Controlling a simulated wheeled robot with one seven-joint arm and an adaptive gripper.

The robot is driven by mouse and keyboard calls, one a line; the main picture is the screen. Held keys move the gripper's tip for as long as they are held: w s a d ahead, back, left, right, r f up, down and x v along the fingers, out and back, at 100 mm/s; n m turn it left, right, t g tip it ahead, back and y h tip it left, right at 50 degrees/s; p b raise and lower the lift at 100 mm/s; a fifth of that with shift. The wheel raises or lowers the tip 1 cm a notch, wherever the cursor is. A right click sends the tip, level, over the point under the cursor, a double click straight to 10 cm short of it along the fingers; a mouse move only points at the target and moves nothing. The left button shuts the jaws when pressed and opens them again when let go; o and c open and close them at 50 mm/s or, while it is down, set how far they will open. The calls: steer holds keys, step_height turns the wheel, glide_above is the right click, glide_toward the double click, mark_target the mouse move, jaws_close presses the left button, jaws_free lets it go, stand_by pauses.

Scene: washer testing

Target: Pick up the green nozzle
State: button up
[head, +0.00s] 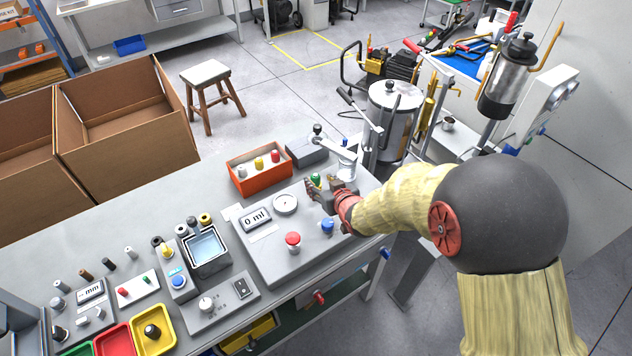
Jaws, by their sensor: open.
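The green nozzle (316,179) is a small green-topped piece at the back right of the grey test panel. It shows only in part, since my gripper is right in front of it. My gripper (322,189) is open, reaching in from the right with its fingers low over the panel by the green nozzle. I cannot tell whether the fingers touch it or stand around it.
An orange tray (248,183) with white, yellow and red nozzles stands behind the panel (266,261). The panel bears a dial (285,203), a red button (293,240) and a blue knob (327,226). A metal cylinder (394,122) stands to the back right.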

mark_target(317, 180)
steer(key=x, duration=0.2)
steer(key=b+x, duration=0.1)
steer(key=shift+w+f, duration=0.25)
steer(key=shift+f, duration=0.2)
steer(key=shift+w+a, duration=0.1)
steer(key=shift+w, duration=0.15)
steer(key=shift+c, duration=0.6)
jaws_close()
